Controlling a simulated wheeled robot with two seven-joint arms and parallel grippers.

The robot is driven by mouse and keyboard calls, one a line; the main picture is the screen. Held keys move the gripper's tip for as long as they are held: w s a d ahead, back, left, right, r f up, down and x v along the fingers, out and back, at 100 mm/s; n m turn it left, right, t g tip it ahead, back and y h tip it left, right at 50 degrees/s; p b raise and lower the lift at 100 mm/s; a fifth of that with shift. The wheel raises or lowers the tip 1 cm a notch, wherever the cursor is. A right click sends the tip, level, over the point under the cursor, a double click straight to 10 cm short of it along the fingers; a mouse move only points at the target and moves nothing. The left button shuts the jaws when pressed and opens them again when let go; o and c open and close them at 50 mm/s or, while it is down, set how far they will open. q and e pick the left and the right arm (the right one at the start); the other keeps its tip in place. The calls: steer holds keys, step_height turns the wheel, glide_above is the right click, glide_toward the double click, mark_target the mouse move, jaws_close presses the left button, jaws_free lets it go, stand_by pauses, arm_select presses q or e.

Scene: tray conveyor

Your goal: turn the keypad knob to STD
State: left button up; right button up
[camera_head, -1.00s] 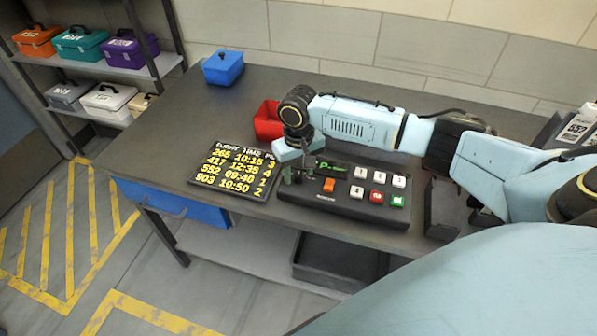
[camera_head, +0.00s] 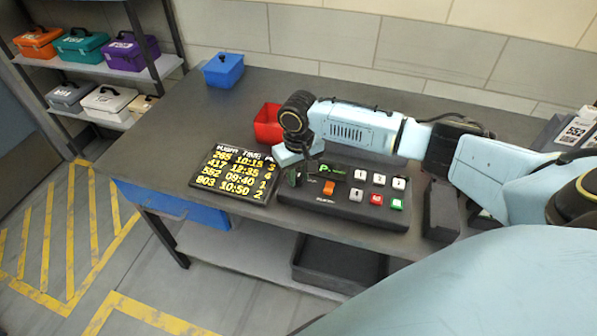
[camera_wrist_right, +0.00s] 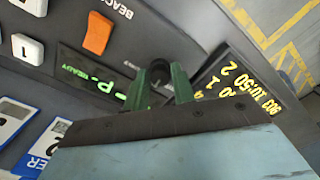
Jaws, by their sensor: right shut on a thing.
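The keypad (camera_head: 330,208) is a black box on the table with an orange switch, white, red and green buttons and a small display (camera_head: 333,172) with green text. In the right wrist view the display (camera_wrist_right: 90,75) shows "P" and "READY". My right gripper (camera_head: 291,178) points down over the keypad's left end. In the right wrist view its green fingers (camera_wrist_right: 160,82) are shut on the dark knob (camera_wrist_right: 157,68) beside the display. The knob is mostly hidden between the fingers, and I cannot read its pointer or labels. My left gripper is not in view.
A flight-time board (camera_head: 235,172) lies close left of the keypad. A red bin (camera_head: 268,124) stands behind, and a blue box (camera_head: 223,68) at the back left. A black tray (camera_head: 335,262) is on the lower shelf.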

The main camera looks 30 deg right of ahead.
mark_target(298, 176)
steer(key=n+p, duration=0.3)
steer(key=p, duration=0.1)
steer(key=shift+r, duration=0.2)
steer(key=n+p, duration=0.1)
steer(key=n, duration=0.1)
steer(key=shift+f+n+p, duration=0.1)
steer(key=shift+n+p, duration=0.2)
steer(key=shift+n, duration=0.1)
steer(key=shift+n+p, duration=0.55)
steer(key=shift+n, duration=0.75)
steer(key=shift+f, duration=0.1)
steer(key=o, duration=1)
step_height(298, 176, up, 13)
steer(key=shift+r+p, duration=0.2)
steer(key=shift+p, duration=0.3)
